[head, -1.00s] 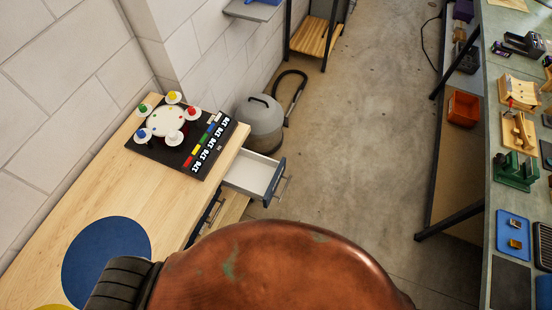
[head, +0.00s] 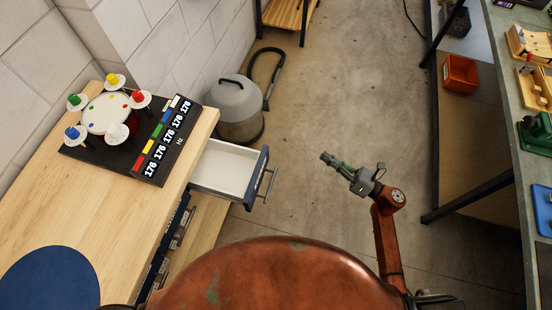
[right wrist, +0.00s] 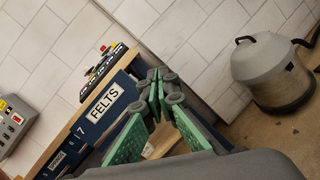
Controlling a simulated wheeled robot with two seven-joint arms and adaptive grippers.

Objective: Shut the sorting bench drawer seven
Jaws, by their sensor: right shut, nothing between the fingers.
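The drawer (head: 226,170) of the sorting bench (head: 200,128) stands pulled out from the bench's right end in the head view. It is pale and looks empty inside, with a dark blue front and a metal bar handle (head: 269,186). In the right wrist view a blue front (right wrist: 105,108) carries a white label reading FELTS and a 7. My right gripper (head: 325,157) is shut and empty, to the right of the drawer front and apart from it. Its green fingers (right wrist: 157,85) show together in the right wrist view and hide part of the bench. My left gripper is out of view.
A grey vacuum cleaner (head: 238,110) with a black hose stands on the floor behind the drawer. A black board (head: 160,150) with coloured knobs lies on the bench top. Another bench (head: 500,130) with an orange bin stands at right. The floor between is clear.

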